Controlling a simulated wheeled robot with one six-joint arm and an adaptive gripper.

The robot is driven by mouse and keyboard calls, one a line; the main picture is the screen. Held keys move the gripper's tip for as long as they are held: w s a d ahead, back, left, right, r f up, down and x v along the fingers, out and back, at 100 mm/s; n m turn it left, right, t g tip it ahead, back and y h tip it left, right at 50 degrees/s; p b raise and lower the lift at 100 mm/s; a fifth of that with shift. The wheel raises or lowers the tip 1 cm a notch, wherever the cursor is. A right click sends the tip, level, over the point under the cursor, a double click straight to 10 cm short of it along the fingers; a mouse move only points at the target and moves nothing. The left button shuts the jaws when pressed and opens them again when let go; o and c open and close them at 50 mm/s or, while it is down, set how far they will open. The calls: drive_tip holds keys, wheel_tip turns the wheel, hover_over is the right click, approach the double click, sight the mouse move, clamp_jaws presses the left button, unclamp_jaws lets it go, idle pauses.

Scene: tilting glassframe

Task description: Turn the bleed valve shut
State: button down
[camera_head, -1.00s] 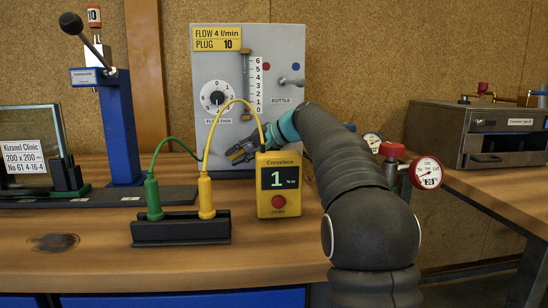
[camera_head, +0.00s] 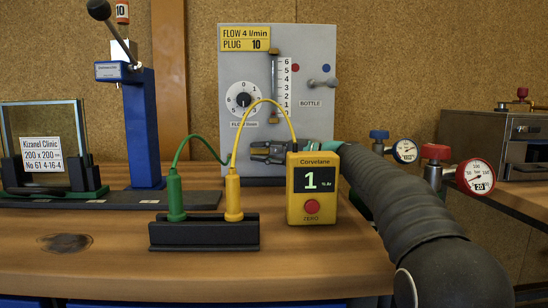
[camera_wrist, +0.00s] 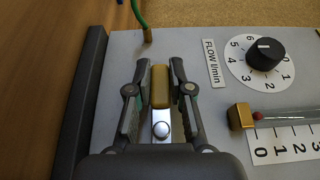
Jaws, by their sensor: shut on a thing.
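The handle lies lengthwise between the fingers, along the picture's vertical. The meter reads 1.
The grey panel (camera_head: 235,80) carries a flow dial (camera_head: 244,99), a flow tube and a bottle lever (camera_head: 322,83). A green and a yellow lead rise from a black plug block (camera_head: 204,233) in front. Red and blue valves with gauges (camera_head: 480,177) stand right of my arm.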

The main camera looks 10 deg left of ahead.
idle(0.3)
drive_tip(key=c, duration=1)
unclamp_jaws()
drive_tip(key=shift+c, duration=0.2)
drive_tip(key=shift+v, duration=3.75)
drive_tip(key=shift+a, duration=0.1)
